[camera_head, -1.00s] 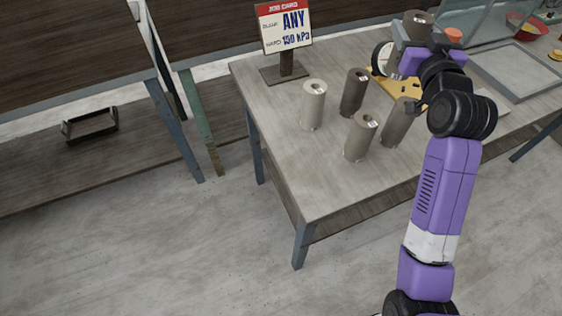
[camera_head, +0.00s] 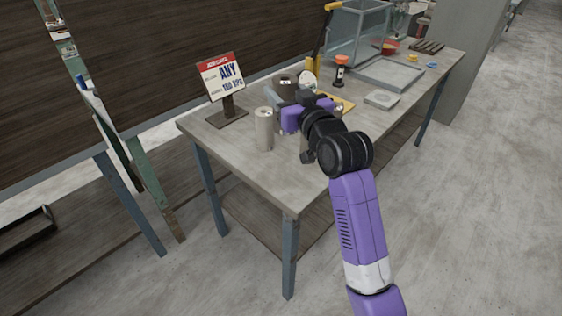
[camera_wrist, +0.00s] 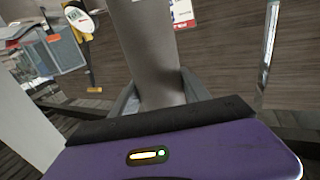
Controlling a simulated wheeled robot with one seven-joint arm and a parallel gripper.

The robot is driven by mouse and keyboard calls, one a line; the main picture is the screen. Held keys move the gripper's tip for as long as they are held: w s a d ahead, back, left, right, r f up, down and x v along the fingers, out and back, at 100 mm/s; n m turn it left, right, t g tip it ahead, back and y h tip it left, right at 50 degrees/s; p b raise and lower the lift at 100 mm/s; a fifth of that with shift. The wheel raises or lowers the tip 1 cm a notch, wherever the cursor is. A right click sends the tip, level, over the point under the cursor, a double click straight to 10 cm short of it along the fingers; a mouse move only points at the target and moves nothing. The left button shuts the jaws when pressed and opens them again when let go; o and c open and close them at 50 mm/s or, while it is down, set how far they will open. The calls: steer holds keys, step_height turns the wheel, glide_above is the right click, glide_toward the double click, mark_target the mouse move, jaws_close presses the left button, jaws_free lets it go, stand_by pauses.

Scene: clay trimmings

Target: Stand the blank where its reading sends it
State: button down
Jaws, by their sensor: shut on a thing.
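My gripper (camera_head: 283,95) is shut on a grey-brown cylindrical blank (camera_wrist: 148,45), which rises between the fingers in the wrist view. In the head view my arm partly covers this area, and the held blank is hard to separate from those behind. A pale blank (camera_head: 264,130) stands upright on the table, left of my gripper. Other blanks are mostly hidden by my arm. The job card (camera_head: 220,76) on its stand reads "ANY" and what looks like 150 kPa. A round white dial gauge (camera_wrist: 78,15) shows at upper left of the wrist view; its reading is too small to tell.
The worktable (camera_head: 210,135) has bare room at its left front corner. A green-and-blue leaning frame (camera_head: 150,185) stands left of the table.

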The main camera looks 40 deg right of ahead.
step_height(320, 180, down, 17)
steer(key=b, duration=0.1)
stand_by(0.4)
steer(key=shift+f, duration=0.15)
steer(key=c, duration=0.5)
jaws_free()
